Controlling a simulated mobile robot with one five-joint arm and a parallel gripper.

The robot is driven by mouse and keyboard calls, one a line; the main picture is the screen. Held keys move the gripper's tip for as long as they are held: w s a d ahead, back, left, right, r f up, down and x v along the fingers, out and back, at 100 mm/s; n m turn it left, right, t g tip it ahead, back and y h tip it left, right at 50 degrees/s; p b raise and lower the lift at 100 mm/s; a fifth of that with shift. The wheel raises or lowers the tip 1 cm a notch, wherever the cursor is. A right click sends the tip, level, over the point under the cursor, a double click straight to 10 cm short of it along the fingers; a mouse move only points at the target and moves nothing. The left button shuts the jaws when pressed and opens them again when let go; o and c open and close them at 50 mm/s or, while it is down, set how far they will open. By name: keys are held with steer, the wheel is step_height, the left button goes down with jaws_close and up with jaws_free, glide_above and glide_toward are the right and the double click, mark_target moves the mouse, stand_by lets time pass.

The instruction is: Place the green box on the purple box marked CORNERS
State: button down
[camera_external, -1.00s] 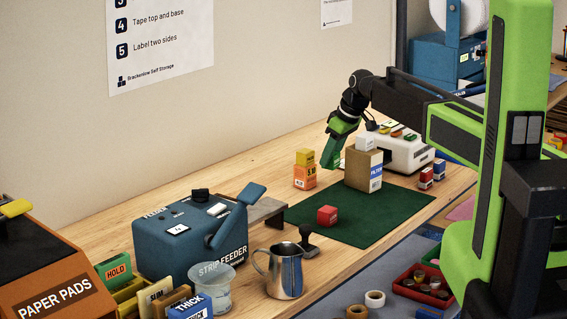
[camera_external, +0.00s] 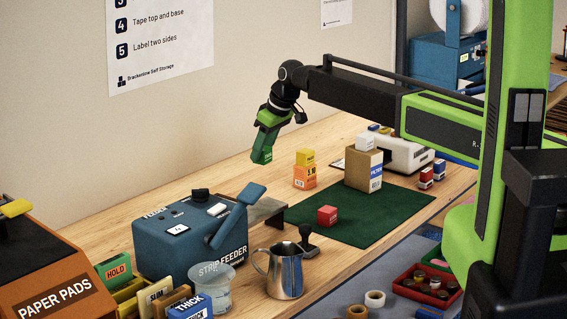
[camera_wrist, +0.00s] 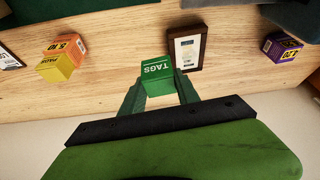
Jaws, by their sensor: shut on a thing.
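My gripper (camera_external: 266,138) is shut on the green box (camera_wrist: 158,72), which reads TAGS in the wrist view. The box also shows at the jaw ends in the external view (camera_external: 262,155), held above the table. I do not make out the purple box in the external view.
A yellow box (camera_external: 305,157) rests on an orange box (camera_external: 304,176). A dark-framed card (camera_wrist: 187,48) lies between the held box and the purple box in the wrist view. The blue strip feeder (camera_external: 175,245), steel jug (camera_external: 285,272) and green mat (camera_external: 365,222) are nearby.

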steer(key=s+a+r+n+g+p, duration=0.1)
steer(key=s+a+r+n+p, duration=0.25)
steer(key=s+a, duration=1.3)
steer(key=s+a+f+b, duration=0.1)
steer(key=a+f+b, duration=0.1)
steer(key=a, duration=0.2)
steer(key=s+a+f+b, duration=0.1)
steer(key=a+f+b, duration=0.1)
steer(key=a, duration=0.2)
steer(key=s+a+f+b, duration=0.1)
steer(key=a+f+b, duration=0.1)
steer(key=a+b, duration=0.1)
steer(key=shift+a+f, duration=0.2)
steer(key=shift+a, duration=0.5)
steer(key=shift+a+m, duration=0.1)
steer(key=shift+m, duration=0.15)
step_height(320, 180, down, 4)
steer(key=b, duration=0.4)
steer(key=shift+f+b, duration=0.15)
steer(key=shift+b, duration=0.15)
steer(key=shift+r, duration=0.25)
steer(key=shift+f, duration=0.25)
steer(key=c, duration=0.9)
jaws_free()
steer(key=shift+r, duration=0.1)
